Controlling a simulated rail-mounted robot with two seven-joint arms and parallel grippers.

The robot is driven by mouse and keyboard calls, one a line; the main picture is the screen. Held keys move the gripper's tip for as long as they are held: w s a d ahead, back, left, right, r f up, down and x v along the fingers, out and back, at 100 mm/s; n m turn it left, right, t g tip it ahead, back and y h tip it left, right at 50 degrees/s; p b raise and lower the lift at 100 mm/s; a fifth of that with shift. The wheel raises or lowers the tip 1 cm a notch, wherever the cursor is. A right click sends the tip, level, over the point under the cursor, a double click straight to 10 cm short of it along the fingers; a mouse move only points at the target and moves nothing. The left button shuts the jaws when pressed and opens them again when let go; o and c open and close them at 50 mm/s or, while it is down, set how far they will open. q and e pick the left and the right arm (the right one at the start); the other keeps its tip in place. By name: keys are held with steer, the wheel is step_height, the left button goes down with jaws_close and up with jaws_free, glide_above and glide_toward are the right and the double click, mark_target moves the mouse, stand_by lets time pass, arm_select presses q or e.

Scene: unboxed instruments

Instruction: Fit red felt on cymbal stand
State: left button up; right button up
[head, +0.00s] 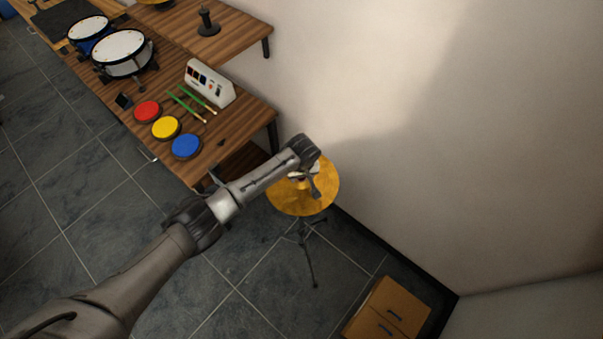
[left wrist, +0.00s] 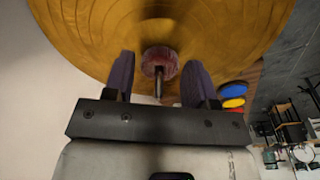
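The golden cymbal (head: 325,197) sits on its stand (head: 306,255) by the wall, and fills the top of the left wrist view (left wrist: 75,35). The red felt (left wrist: 160,59) is around the stand's thin rod (left wrist: 158,84), at the cymbal's centre. The rod's tip sticks out of the felt toward my gripper. My left gripper (left wrist: 160,80) is open, one finger on each side of the rod and felt, with visible gaps to both. In the head view my left gripper (head: 312,184) is over the cymbal and largely hides its centre. My right gripper is not in view.
A wooden table with red (head: 147,111), yellow (head: 166,128) and blue (head: 186,146) pads, green sticks (head: 190,102) and a white box (head: 209,82) stands left of the cymbal. A wooden cabinet (head: 390,308) is at the lower right. The wall is close behind the cymbal.

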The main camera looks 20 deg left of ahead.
arm_select(q)
steer(key=shift+o, duration=1.1)
steer(key=shift+r, duration=0.15)
step_height(320, 180, up, 14)
steer(key=s, duration=0.1)
steer(key=shift+s+d+f, duration=0.2)
steer(key=shift+d+f, duration=0.05)
steer(key=shift+d, duration=0.2)
